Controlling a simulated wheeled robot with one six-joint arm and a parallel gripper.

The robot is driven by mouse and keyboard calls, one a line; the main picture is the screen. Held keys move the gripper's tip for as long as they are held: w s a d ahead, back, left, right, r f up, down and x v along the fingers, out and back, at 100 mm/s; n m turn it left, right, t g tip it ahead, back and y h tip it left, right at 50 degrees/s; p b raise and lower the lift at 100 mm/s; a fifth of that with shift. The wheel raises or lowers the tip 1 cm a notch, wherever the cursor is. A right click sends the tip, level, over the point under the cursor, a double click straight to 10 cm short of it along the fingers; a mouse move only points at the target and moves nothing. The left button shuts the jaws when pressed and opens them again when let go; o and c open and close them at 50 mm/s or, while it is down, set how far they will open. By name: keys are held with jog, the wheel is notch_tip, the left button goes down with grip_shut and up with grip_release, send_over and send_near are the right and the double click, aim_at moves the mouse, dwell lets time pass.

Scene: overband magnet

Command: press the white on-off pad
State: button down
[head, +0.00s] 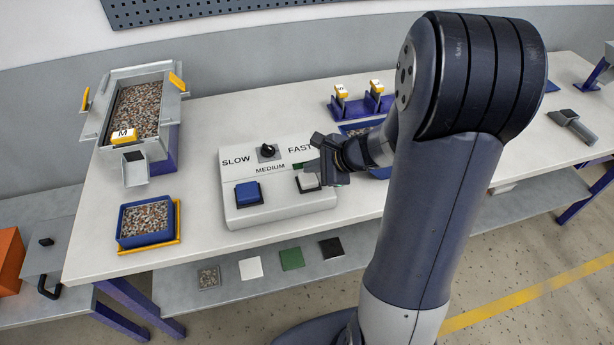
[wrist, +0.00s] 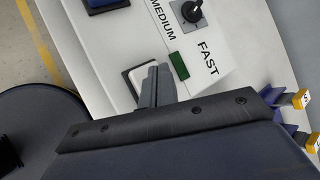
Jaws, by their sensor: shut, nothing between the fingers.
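The white on-off pad (head: 307,182) sits at the right of the sloped control box (head: 285,207) in the head view, partly hidden by my gripper (head: 318,176). In the wrist view the white pad (wrist: 140,77) shows in its dark frame beside and behind the shut fingers (wrist: 157,84). The fingertips are over or at the pad; I cannot tell whether they touch it. A dark green lamp window (wrist: 178,66) lies beside the pad. My gripper is shut and empty.
A blue pad (head: 248,193) is on the left of the same box. The SLOW-MEDIUM-FAST knob (head: 267,151) stands behind the pads. A blue tray of mixed bits (head: 147,222) and a hopper (head: 137,108) stand to the left. My arm covers the table's right middle.

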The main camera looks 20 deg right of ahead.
aim_at(312, 180)
jog(key=shift+r+p, duration=2.25)
jog(key=shift+r, duration=0.75)
